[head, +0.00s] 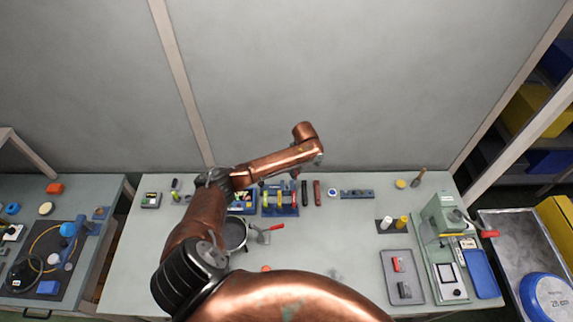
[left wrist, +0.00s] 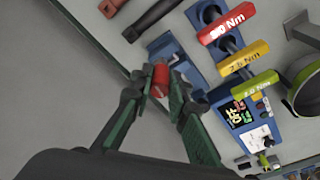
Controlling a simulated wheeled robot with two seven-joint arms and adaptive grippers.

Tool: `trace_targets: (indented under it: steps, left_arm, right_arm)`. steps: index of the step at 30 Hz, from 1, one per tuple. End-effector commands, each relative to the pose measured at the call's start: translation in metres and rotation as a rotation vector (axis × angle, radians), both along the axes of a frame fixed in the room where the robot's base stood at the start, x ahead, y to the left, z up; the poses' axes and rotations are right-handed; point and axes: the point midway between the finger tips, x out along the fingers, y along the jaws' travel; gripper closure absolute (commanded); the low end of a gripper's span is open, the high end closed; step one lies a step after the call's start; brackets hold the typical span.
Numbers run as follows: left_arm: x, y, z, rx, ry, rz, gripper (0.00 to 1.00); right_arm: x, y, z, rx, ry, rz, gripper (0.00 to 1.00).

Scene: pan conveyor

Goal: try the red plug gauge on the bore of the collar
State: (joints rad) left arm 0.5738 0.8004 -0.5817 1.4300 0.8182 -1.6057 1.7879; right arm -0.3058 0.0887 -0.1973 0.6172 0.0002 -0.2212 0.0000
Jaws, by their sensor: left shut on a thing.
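My left gripper (left wrist: 160,84) is shut on a small red cylinder, the red plug gauge (left wrist: 160,74), held between its fingertips. In the head view the left gripper (head: 297,173) is small and partly hidden by my wrist, over the back of the bench at the tool rack. In the left wrist view a blue bracket (left wrist: 176,58) lies just behind the gauge; I cannot tell whether they touch. I cannot pick out the collar or its bore with certainty in either view. My right gripper is not in view.
A blue rack (head: 280,211) holds red, yellow and green torque drivers, close beside the gripper. Dark and red bars (head: 317,192) lie to its right. A pan (head: 235,234), a grey tray (head: 403,277) and a green press (head: 444,250) stand on the bench (head: 345,235). The bench's middle right is clear.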

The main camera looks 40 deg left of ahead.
Motion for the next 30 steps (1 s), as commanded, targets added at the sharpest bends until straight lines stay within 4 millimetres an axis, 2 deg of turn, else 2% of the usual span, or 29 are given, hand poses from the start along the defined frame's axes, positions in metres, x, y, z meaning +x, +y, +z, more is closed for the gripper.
trace_targets:
  steps: [1, 3, 7, 17, 25, 30]
  left_arm:
    - [-0.006, 0.012, -0.003, -0.001, 0.003, 0.05, 1.0]
    - [-0.011, 0.024, -0.01, -0.001, 0.002, 0.096, 1.0]
    - [-0.015, 0.035, -0.017, -0.002, -0.001, 0.138, 1.0]
    - [-0.015, 0.035, -0.018, -0.002, -0.002, 0.14, 1.0]
    - [-0.015, 0.032, -0.017, -0.002, -0.001, 0.138, 1.0]
    - [-0.015, 0.032, -0.036, -0.003, 0.0, 0.138, 1.0]
  right_arm:
    - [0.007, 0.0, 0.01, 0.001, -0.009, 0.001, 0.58]
    - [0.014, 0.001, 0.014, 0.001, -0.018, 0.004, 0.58]
    - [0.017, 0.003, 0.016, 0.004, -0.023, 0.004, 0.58]
    - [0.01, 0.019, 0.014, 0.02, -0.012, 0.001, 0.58]
    - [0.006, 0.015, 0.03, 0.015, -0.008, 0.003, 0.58]
    - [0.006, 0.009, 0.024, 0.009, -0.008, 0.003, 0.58]
